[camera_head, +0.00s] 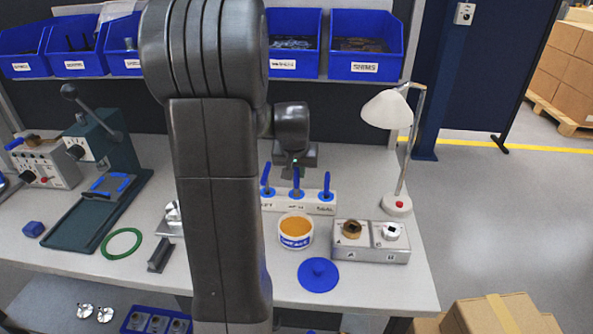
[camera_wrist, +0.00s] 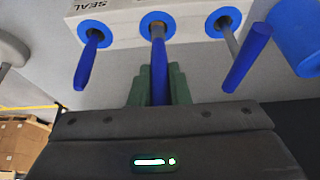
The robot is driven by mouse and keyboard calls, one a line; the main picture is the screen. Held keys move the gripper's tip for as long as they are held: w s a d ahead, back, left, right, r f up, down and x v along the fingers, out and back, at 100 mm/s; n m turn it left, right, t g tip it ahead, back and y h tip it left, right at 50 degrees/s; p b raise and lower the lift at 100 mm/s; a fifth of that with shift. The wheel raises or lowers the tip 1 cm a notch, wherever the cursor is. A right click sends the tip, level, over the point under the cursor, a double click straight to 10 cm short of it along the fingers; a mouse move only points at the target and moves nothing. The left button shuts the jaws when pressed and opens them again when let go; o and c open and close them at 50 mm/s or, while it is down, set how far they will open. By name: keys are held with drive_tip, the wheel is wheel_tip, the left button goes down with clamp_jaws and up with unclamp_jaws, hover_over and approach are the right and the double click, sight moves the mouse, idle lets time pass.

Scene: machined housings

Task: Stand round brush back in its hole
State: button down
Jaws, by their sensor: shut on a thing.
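A pale holder block (camera_head: 270,203) stands at the back of the bench with three blue-ringed holes; it also fills the top of the wrist view (camera_wrist: 120,32). Each hole has a blue-handled tool at it. The middle one, taken as the round brush (camera_wrist: 159,75), is between the green fingers of my gripper (camera_wrist: 160,88), which is shut on its handle. Its shaft reaches the middle ring and looks to be in that hole; its tip is hidden. The other blue-handled tools (camera_wrist: 87,65) (camera_wrist: 247,58) stand either side. In the head view my gripper (camera_head: 296,168) is above the block, partly hidden.
In front of the block are an orange-filled pot (camera_head: 296,241), a blue lid (camera_head: 318,275) and a grey fixture (camera_head: 371,254). A white lamp (camera_head: 388,110) stands at right. A green ring (camera_head: 121,243) and a press (camera_head: 105,165) are at left.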

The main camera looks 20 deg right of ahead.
drive_tip(key=c, duration=1.3)
unclamp_jaws()
drive_tip(key=shift+r, duration=0.1)
drive_tip(key=v, duration=1.3)
drive_tip(key=shift+r, duration=0.3)
drive_tip(key=x, duration=1.3)
drive_tip(key=shift+f, duration=0.35)
